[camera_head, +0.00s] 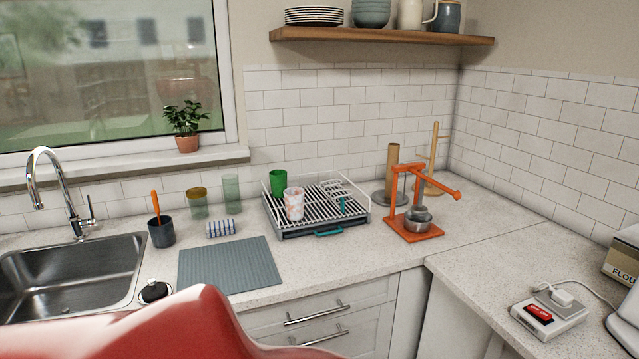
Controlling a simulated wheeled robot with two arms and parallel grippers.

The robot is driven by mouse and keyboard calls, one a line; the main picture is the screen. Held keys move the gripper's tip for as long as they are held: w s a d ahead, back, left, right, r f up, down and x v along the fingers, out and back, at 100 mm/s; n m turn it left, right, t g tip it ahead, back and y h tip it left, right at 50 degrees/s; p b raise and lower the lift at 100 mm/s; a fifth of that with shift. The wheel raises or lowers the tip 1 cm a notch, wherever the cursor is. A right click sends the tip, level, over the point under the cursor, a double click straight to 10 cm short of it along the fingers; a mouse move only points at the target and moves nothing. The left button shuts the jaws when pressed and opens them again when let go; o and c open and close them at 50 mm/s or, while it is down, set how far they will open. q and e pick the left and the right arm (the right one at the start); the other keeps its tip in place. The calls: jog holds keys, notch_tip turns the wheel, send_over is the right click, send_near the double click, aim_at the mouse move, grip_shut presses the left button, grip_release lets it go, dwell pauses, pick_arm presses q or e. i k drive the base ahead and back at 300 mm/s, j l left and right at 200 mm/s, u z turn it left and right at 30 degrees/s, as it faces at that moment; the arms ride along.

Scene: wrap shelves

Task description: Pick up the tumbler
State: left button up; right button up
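Several cup-like vessels could be the tumbler, and I cannot tell which one is meant. A white cup with orange-pink patches (294,204) stands upright on the front left of the dish rack (318,231). A green cup (278,183) stands at the back left of the rack. A clear greenish glass (231,191) and a shorter glass with an amber rim (197,204) stand on the counter left of the rack. Neither of my grippers shows in this view.
A grey drying mat (230,264), a rolled striped cloth (222,228) and a dark cup with an orange utensil (161,231) lie left of the rack. An orange press (418,205) stands to its right. The sink (70,275) is at left. The right-hand counter has free room.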

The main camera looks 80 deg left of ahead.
aim_at(278, 178)
jog(key=i+u, duration=0.15)
jog(key=u, duration=0.3)
jog(key=i+l+u, duration=0.1)
jog(key=u, duration=0.4)
jog(key=i+l+u, duration=0.15)
jog(key=u, duration=0.3)
jog(key=i+l+u, duration=0.2)
jog(key=u, duration=0.3)
